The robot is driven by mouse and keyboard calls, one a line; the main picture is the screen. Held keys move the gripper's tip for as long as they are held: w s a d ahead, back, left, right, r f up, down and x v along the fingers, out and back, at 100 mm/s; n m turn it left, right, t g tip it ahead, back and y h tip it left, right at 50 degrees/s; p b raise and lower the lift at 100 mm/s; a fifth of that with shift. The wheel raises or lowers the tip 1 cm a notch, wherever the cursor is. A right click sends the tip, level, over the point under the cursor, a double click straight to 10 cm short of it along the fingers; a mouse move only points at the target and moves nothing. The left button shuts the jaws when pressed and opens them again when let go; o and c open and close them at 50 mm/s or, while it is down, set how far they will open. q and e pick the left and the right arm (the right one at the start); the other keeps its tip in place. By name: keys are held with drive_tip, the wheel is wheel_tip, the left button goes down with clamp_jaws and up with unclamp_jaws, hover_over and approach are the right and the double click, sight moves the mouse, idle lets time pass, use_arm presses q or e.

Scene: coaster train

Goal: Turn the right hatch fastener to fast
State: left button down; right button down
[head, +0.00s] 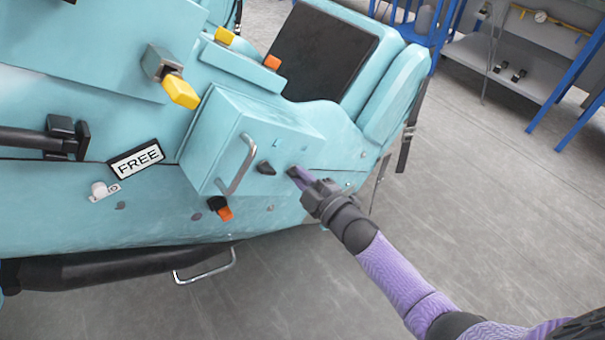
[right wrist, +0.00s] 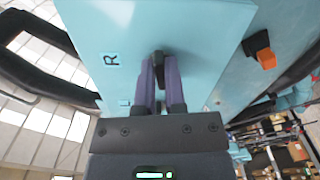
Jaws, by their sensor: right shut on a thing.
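The hatch (head: 215,135) is a teal box front with a metal handle (head: 238,165), on the side of the teal coaster car. A dark fastener knob (head: 265,167) sits on its face to the right of the handle. My right gripper (head: 297,174) reaches in from the lower right. In the right wrist view its two purple fingers (right wrist: 160,80) are shut on the right hatch fastener (right wrist: 158,57), a dark knob. The fingers hide much of this knob, so its exact turn is hard to tell. My left gripper is not in view.
A yellow-tipped lever (head: 181,92) and a FREE sign (head: 136,159) are left of the hatch. An orange-tipped latch (head: 220,208) sits below it and a step handle (head: 206,268) lower down. Blue-framed shelving (head: 545,60) stands behind. The floor at right is clear.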

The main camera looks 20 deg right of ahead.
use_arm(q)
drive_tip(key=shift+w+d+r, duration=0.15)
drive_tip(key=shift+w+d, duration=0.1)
use_arm(e)
drive_tip(key=shift+m, duration=0.8)
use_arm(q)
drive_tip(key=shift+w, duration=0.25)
use_arm(e)
drive_tip(key=c, duration=0.7)
unclamp_jaws()
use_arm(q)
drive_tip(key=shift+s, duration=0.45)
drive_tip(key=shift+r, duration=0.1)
use_arm(e)
drive_tip(key=shift+s, duration=0.1)
